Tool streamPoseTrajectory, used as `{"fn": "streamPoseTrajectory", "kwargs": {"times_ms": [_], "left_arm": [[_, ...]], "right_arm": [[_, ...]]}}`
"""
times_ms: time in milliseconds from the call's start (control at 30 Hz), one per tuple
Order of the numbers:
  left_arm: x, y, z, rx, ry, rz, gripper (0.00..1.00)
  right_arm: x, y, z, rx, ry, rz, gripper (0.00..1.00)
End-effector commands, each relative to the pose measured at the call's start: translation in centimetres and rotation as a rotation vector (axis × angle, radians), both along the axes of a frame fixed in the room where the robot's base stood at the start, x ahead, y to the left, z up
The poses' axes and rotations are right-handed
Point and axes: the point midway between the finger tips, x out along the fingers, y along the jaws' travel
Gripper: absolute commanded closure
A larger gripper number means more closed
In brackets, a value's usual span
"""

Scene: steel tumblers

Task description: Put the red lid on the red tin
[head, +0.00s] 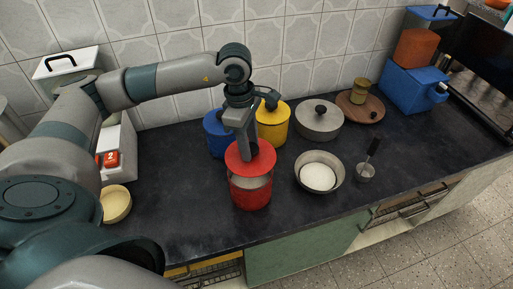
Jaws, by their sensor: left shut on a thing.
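The red tin (250,198) stands on the dark counter near its front edge. The red lid (240,163) is over the tin, covering the back of its mouth in the picture. A pale grey band of the tin's inside shows below the lid's front edge, so the lid appears raised above the rim. My left gripper (250,152) points down and is shut on the lid at its top middle. The lid's knob is hidden by the fingers. My right gripper is not in view.
A blue tin (217,135) and yellow tin (273,125) stand close behind. A shallow tan dish (116,204) sits left. Counter between dish and red tin is clear.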

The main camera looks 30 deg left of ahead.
Motion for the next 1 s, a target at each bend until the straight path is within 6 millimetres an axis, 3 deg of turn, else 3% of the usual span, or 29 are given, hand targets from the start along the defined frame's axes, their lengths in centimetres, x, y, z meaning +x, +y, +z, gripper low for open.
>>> {"fn": "streamPoseTrajectory", "kwargs": {"times_ms": [633,833,1000], "left_arm": [[0.1,0.4,0.0,-0.002,0.000,0.061,0.91],[0.1,0.4,-0.1,-0.003,0.000,0.059,0.91],[0.1,0.4,-1.4,-0.003,0.001,0.059,0.91]], "right_arm": [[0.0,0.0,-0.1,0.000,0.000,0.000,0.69],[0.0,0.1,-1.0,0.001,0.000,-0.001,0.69],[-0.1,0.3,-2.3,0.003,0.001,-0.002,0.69]]}}
